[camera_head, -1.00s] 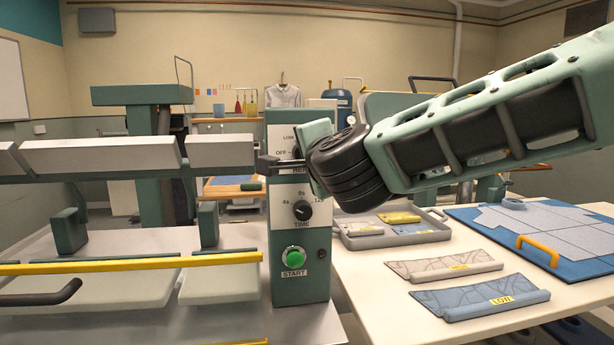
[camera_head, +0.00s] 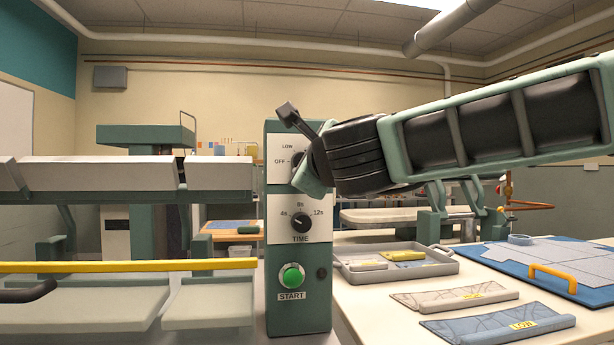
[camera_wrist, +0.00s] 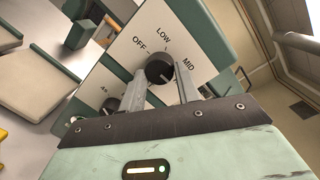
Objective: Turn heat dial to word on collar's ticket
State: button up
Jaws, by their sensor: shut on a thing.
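The heat dial (camera_wrist: 158,67) is a dark round knob on a white panel marked OFF, LOW and MID in the wrist view. My gripper (camera_wrist: 157,78) is shut on it, one finger on each side. I cannot tell for sure which word the dial points to. In the head view my gripper (camera_head: 312,165) covers most of the dial and the right part of its scale. A blue-grey collar (camera_head: 475,333) lies at the front of the table with a yellow ticket (camera_head: 522,325) reading LOW.
The control box also has a time dial (camera_head: 300,222) and a green START button (camera_head: 291,277). The press (camera_head: 110,175) is at left. A beige collar (camera_head: 425,301), a grey tray (camera_head: 440,272) and a blue board (camera_head: 585,286) with an orange handle are on the right table.

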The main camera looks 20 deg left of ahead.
jog(key=shift+m, duration=0.4)
jog(key=o, duration=1)
jog(key=shift+c, duration=0.2)
jog(key=shift+b, duration=0.3)
jog(key=b+v, duration=0.3)
jog(key=v, duration=1.4)
jog(key=shift+s+d+f, duration=0.15)
